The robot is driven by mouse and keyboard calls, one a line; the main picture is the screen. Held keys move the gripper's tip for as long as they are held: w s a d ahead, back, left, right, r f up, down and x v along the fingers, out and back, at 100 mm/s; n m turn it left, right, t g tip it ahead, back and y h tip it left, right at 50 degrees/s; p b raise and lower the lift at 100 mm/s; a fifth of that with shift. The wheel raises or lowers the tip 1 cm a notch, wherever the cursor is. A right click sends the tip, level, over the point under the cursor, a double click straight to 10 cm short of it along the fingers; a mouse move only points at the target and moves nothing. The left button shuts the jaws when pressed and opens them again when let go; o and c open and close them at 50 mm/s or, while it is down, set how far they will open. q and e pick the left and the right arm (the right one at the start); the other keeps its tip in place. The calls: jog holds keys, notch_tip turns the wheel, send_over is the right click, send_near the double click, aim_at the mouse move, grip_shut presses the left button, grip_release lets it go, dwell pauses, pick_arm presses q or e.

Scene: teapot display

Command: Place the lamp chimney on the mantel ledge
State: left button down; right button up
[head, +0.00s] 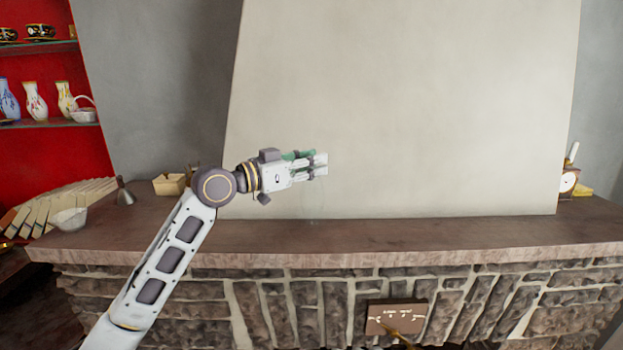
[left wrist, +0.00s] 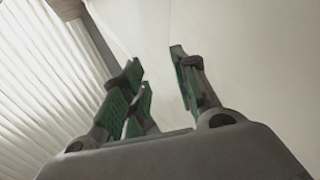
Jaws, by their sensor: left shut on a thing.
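The mantel ledge (head: 420,234) is a long brown slab above a stone front. My left gripper (head: 321,165) is above the ledge, before the pale chimney breast. It is shut on the lamp chimney (head: 315,197), which is clear glass and shows only as faint outlines below the fingers in the head view. Its lower end appears close to the ledge; I cannot tell whether it touches. In the left wrist view, the green-padded fingers (left wrist: 158,92) stand apart around the nearly invisible glass (left wrist: 150,38). My right gripper is not in view.
On the ledge's left are a white bowl (head: 69,219), a grey funnel-like object (head: 124,193) and a small tan box (head: 168,184). A small clock (head: 568,181) stands at the far right. The chimney breast (head: 420,100) rises behind.

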aim_at(311, 180)
pick_arm(q)
jog(key=shift+f, duration=0.15)
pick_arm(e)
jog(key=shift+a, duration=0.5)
pick_arm(q)
jog(key=shift+f, duration=1.75)
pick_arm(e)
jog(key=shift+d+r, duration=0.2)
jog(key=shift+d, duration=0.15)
pick_arm(q)
jog(key=shift+f, duration=0.15)
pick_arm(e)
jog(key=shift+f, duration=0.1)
pick_arm(q)
jog(key=c, duration=1.1)
grip_release()
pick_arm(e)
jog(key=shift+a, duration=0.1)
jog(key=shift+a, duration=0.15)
